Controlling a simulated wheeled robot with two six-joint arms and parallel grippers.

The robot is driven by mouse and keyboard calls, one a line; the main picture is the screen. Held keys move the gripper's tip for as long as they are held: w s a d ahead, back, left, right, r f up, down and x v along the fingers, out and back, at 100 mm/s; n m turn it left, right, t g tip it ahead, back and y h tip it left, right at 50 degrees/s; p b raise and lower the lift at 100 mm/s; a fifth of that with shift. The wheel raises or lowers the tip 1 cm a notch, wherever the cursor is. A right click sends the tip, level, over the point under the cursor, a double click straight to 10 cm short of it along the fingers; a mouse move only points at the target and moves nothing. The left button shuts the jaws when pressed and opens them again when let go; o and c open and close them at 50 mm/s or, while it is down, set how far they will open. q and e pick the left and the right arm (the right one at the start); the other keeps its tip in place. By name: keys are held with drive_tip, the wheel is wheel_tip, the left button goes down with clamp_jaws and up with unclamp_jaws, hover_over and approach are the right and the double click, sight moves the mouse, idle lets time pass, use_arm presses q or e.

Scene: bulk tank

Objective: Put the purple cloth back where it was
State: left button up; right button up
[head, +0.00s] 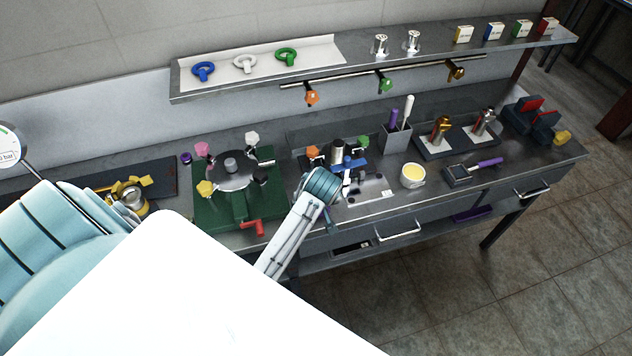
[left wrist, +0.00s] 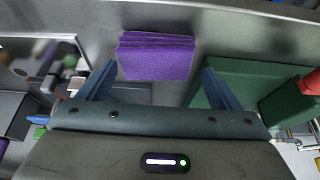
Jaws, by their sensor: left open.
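The purple cloth (left wrist: 157,57) is a folded, layered stack on a grey metal surface in the left wrist view. My left gripper (left wrist: 160,84) is open, with its two blue fingers apart, one toward each side of the cloth. The cloth lies ahead of the gap, and nothing is visibly clamped. In the head view a flat purple item (head: 473,214) lies low under the bench at the right; I cannot tell whether it is the same cloth. A white and teal arm of mine reaches the bench middle there, but its jaws are not clear. My right gripper is not identifiable.
A green block (left wrist: 245,82) stands right of the cloth. In the head view the bench holds a green base plate (head: 205,215) with a round fixture, a grey holder (head: 396,138), a yellow-filled cup (head: 412,176) and a purple-handled tool (head: 490,162). A shelf (head: 350,72) runs behind.

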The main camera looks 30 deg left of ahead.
use_arm(q)
drive_tip(key=b+v, duration=0.2)
drive_tip(key=v, duration=0.7)
drive_tip(key=shift+s+d, duration=0.1)
idle(1.0)
